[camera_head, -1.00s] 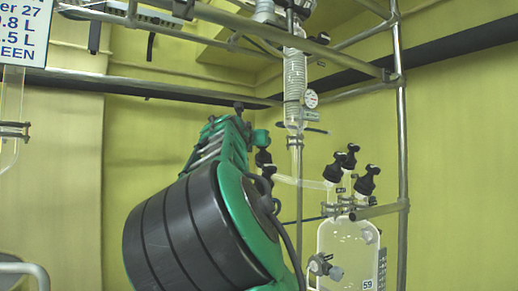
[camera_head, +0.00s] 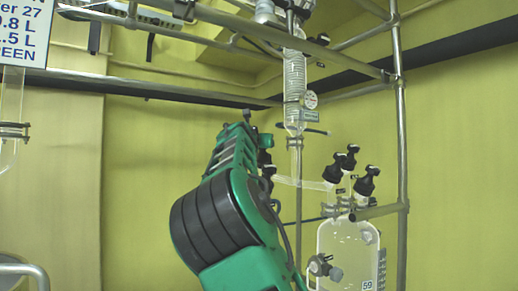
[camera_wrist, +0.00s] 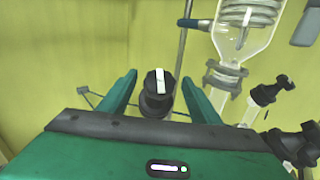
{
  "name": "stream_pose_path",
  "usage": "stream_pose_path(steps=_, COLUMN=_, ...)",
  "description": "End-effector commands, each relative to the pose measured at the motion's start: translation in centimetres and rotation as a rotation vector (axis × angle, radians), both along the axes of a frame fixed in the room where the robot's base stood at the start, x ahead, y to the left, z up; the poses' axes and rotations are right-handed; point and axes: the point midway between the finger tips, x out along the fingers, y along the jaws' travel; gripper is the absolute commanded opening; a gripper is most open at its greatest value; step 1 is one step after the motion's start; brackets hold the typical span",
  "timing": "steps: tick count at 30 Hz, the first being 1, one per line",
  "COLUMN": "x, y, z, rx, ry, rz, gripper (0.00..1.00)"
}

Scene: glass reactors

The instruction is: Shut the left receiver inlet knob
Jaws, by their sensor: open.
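A black knob (camera_wrist: 159,82) with a white stripe stands between the two green fingers of my gripper (camera_wrist: 158,77) in the wrist view. The stripe runs nearly up and down in that picture. The fingers are open, one on each side, with visible gaps to the knob. In the head view, a black knob (camera_head: 265,160) shows just right of my arm, partly hidden by it. It is likely the same one. My arm hides the fingers in that view. I cannot tell from the stripe whether the valve is open or shut.
A glass vessel (camera_head: 345,245) with several black-capped fittings (camera_head: 350,157) stands right of my arm. A glass condenser (camera_head: 294,80) with a dial hangs above. Metal frame bars (camera_head: 402,140) run at the right and top.

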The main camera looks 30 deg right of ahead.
Motion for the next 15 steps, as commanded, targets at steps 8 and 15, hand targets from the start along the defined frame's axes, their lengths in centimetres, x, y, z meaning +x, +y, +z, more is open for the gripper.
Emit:
stream_pose_path(steps=8, x=1.4, y=-1.3, z=0.0, rx=0.0, ry=0.0, rz=0.0, gripper=0.57)
stream_pose_path(steps=15, x=1.7, y=-1.5, z=-0.1, rx=0.0, ry=0.0, rz=0.0, gripper=0.57)
